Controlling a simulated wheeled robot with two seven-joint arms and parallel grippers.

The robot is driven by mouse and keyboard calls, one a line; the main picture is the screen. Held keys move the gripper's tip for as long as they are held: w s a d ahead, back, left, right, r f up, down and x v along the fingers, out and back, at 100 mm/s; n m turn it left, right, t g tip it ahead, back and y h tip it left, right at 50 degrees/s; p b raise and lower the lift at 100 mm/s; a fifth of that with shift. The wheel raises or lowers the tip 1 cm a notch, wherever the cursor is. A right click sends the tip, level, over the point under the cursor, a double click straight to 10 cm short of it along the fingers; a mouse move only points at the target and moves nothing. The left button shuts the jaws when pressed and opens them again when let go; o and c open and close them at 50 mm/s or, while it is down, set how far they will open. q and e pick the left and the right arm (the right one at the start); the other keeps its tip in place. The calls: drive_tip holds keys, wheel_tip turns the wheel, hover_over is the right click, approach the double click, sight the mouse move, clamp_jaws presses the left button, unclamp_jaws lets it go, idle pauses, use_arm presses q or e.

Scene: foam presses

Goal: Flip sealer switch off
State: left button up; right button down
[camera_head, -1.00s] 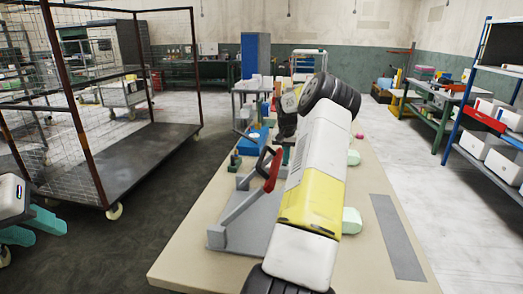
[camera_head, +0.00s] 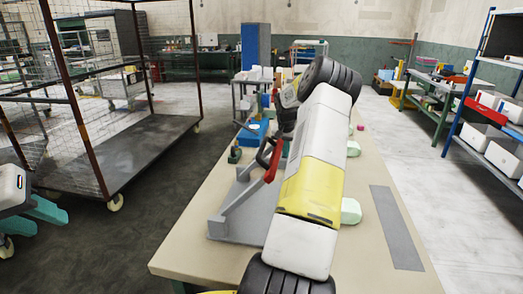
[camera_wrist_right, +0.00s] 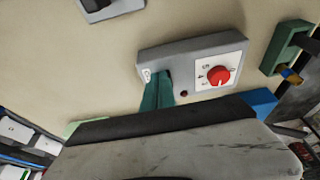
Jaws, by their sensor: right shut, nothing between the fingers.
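In the right wrist view the sealer's grey control box (camera_wrist_right: 165,54) lies across the upper middle. It has a red dial (camera_wrist_right: 219,75) on a white numbered panel and a small dark red spot (camera_wrist_right: 183,94). A small white switch (camera_wrist_right: 147,74) sits near its left end. My right gripper (camera_wrist_right: 160,74) is shut and empty, its teal fingertips at the box face just right of the switch; contact is unclear. In the head view my right arm hides this gripper and box. My left gripper (camera_head: 38,214) looks open and empty at the left edge, away from the table.
A grey press frame (camera_head: 238,205) with a red handle (camera_head: 275,163) stands on the beige table (camera_head: 200,258) beside my right arm. Pale green foam pieces (camera_head: 350,211) lie right of the arm. A wire cage cart (camera_head: 130,155) stands left; shelves (camera_head: 497,100) stand right.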

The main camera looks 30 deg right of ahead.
drive_tip(key=shift+w+d+r, duration=0.35)
drive_tip(key=shift+w+d, duration=0.05)
drive_tip(key=shift+w, duration=0.1)
drive_tip(key=shift+r, duration=0.1)
drive_tip(key=shift+a+r, duration=0.1)
drive_tip(key=shift+r, duration=0.3)
drive_tip(key=s+a+v, duration=0.1)
drive_tip(key=v, duration=1.1)
drive_tip(key=shift+s, duration=0.25)
drive_tip(key=shift+r, duration=0.1)
